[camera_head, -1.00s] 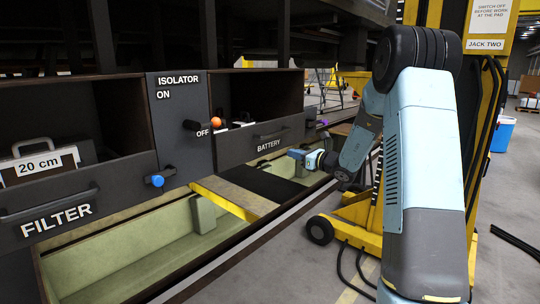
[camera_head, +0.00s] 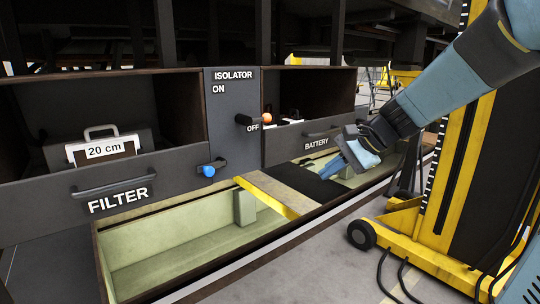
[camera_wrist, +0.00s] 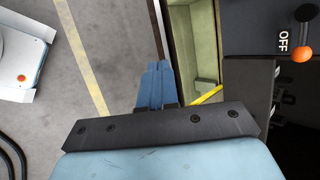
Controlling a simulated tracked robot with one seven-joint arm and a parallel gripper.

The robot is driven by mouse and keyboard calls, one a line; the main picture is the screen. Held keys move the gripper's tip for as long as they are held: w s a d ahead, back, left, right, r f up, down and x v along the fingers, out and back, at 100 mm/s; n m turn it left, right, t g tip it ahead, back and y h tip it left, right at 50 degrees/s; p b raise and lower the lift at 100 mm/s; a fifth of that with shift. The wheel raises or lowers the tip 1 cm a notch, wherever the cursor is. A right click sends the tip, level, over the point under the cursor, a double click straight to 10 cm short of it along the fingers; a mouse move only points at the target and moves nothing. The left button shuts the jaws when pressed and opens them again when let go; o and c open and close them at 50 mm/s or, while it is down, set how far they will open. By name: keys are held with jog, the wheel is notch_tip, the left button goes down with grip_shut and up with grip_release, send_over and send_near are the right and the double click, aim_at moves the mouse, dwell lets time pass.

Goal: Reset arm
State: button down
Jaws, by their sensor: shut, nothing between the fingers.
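My gripper (camera_head: 332,170) reaches in from the upper right in the head view, in front of the battery drawer (camera_head: 318,138) and above the trough. Its blue fingers point left and down. In the wrist view the two blue fingers (camera_wrist: 155,70) lie side by side, shut and empty, with floor and the trough's edge behind them. My arm crosses the upper right in the head view, in front of the yellow jack.
A 20 cm case (camera_head: 106,150) sits in the filter compartment. The yellow jack (camera_head: 440,232) stands right, with cables on the floor.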

jog(key=s+d+n+t+h, duration=0.1)
jog(key=s+d+n+h, duration=0.3)
jog(key=s, duration=0.4)
jog(key=s+d+n+h, duration=0.4)
jog(key=s+d+n, duration=0.1)
jog(key=s, duration=0.4)
jog(key=shift+s+d+r+n+t, duration=0.2)
jog(key=shift+n+t, duration=0.1)
jog(key=shift+t, duration=0.1)
